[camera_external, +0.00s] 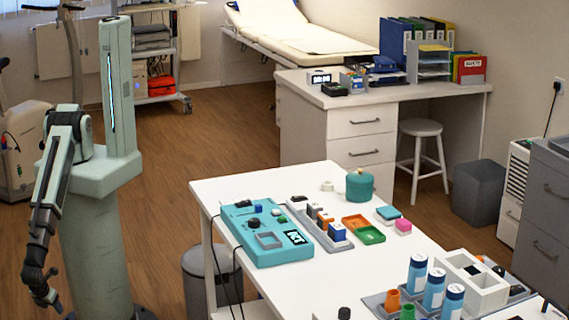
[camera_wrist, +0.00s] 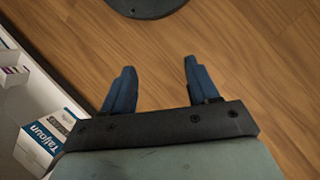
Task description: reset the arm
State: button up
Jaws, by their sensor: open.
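My arm hangs down at the left of the external view, beside my green base column. My gripper (camera_external: 50,299) is low there, well to the left of the white table and apart from it. In the wrist view my gripper (camera_wrist: 157,88) shows two blue fingers set wide apart. Nothing is between them, only wooden floor (camera_wrist: 230,50) beyond. The fingertips are small and dark in the external view.
A grey bin (camera_external: 196,275) stands between my column and the table. A box marked "Taijoun" (camera_wrist: 40,143) lies at the wrist view's lower left.

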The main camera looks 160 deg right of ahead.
jog(key=s+d+f+y, duration=0.1)
jog(key=s+d, duration=0.5)
jog(key=s, duration=0.2)
jog(key=s+d+f+m+g, duration=0.1)
jog(key=s+d+f, duration=0.1)
jog(key=s+d, duration=0.4)
jog(key=s, duration=0.2)
jog(key=shift+s+g+y, duration=0.3)
jog(key=shift+s+y, duration=0.05)
jog(key=shift+y, duration=0.05)
